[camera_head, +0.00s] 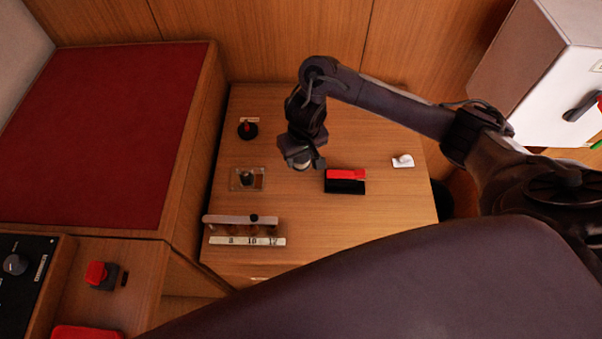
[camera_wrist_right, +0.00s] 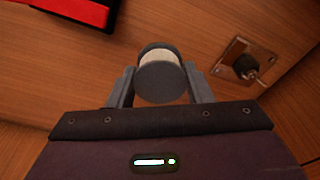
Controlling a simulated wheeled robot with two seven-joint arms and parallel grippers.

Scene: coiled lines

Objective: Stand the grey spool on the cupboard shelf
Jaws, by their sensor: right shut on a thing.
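The grey spool (camera_wrist_right: 162,80) with pale line wound on it sits between the two fingers of my right gripper (camera_wrist_right: 160,88) in the right wrist view. The fingers are shut on it from both sides. In the head view my right gripper (camera_head: 302,162) points down over the middle of the wooden table, and the spool (camera_head: 302,167) shows only partly under it. I cannot tell its height above the table. A white-fronted cupboard (camera_head: 570,75) with a black handle stands at the upper right; its shelf is not visible. My left gripper is not in view.
On the table (camera_head: 330,240) are a red and black box (camera_head: 345,187), a clear plate with a dark knob (camera_head: 247,179), a black round piece (camera_head: 247,130), a white piece (camera_head: 403,160) and a numbered rack (camera_head: 245,240). A red-topped bench (camera_head: 110,130) stands left.

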